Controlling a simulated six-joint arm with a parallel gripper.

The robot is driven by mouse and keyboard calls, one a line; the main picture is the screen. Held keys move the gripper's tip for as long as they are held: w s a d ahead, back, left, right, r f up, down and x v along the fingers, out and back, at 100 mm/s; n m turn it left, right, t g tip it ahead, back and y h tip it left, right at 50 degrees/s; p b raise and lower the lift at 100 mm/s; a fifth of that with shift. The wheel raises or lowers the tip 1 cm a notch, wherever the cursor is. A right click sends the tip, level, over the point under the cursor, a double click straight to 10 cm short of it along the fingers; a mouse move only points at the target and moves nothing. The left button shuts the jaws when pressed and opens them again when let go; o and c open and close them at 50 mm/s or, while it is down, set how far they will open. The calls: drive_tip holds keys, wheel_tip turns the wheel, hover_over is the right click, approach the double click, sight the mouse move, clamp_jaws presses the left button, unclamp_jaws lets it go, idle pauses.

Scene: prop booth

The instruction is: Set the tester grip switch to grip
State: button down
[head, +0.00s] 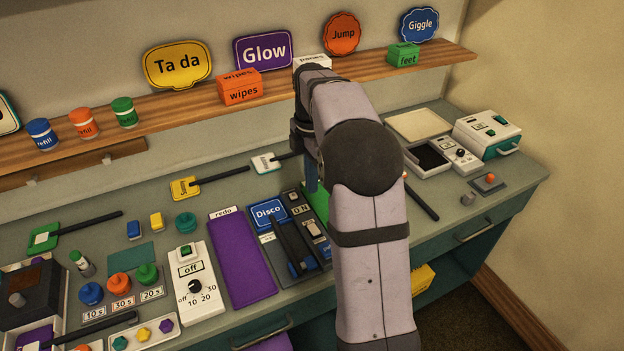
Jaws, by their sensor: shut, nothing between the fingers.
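My gripper (311,178) points down in the middle of the bench, largely hidden behind my own arm. What shows of its fingers looks closed and empty, just above a green item (318,205) that my arm partly covers. I cannot tell whether they touch it. No switch with a legible "grip" label shows. Possible tester units stand at the right: a white and teal box (487,132) with small green parts on top, a white unit (461,156) with a black knob beside a dark panel, and a grey plate (488,184) with an orange-topped lever. Their settings are too small to read.
A grey board (268,238) with a blue Disco card and dark handles lies left of my gripper. A purple redo mat (243,270) and a white timer (192,290) with a green switch and dial lie further left. A wooden shelf (190,105) overhangs the back.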

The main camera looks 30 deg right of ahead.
drive_tip(key=shift+r, duration=0.1)
wheel_tip(320, 180, up, 14)
drive_tip(key=w+p, duration=0.2)
drive_tip(key=p, duration=0.2)
drive_tip(key=shift+f, duration=0.2)
idle(0.4)
idle(0.4)
